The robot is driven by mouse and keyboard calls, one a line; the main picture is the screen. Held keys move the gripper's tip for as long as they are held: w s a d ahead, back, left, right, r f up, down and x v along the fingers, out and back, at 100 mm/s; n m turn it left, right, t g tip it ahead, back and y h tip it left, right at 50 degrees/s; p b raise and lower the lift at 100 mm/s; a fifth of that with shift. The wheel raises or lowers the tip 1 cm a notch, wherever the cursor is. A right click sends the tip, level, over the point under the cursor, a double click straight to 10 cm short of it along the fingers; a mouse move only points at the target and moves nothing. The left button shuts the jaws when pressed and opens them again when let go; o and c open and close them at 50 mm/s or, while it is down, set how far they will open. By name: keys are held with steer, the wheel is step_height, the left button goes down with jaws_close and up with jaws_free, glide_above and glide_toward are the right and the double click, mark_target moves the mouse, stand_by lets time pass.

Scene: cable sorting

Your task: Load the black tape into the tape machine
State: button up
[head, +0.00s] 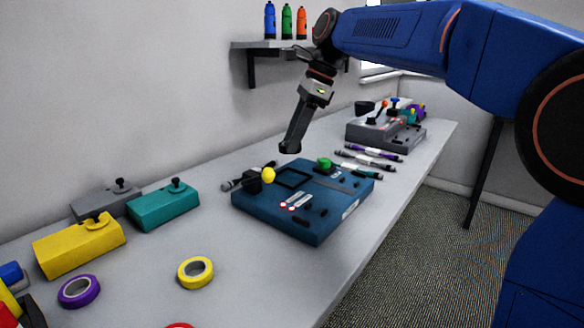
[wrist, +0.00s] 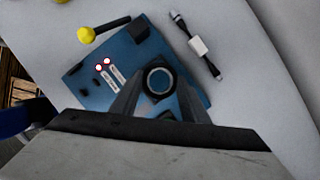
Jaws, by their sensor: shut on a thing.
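The tape machine (head: 335,208) is a flat dark-blue box on the table, with a yellow ball knob (head: 268,175), a green knob (head: 324,163) and a dark square recess (head: 293,178) on top. My gripper (head: 291,146) is above the machine's far side, pointing down. It is shut on the black tape (head: 290,150), a small dark ring at the fingertips. In the wrist view the black tape (wrist: 158,68) shows as a ring between the fingers, apparently above the blue machine (wrist: 125,72). The fingers hide part of the machine there.
A yellow tape (head: 195,272) and a purple tape (head: 78,291) lie at the front left. Yellow, teal and grey dispensers (head: 164,207) stand behind them. A cable with a white label (wrist: 198,45) lies beside the machine.

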mark_target(288, 179)
steer(key=shift+f, duration=3.8)
steer(key=shift+f, duration=0.1)
steer(key=o, duration=0.7)
steer(key=shift+o, duration=0.2)
steer(key=v, duration=1.2)
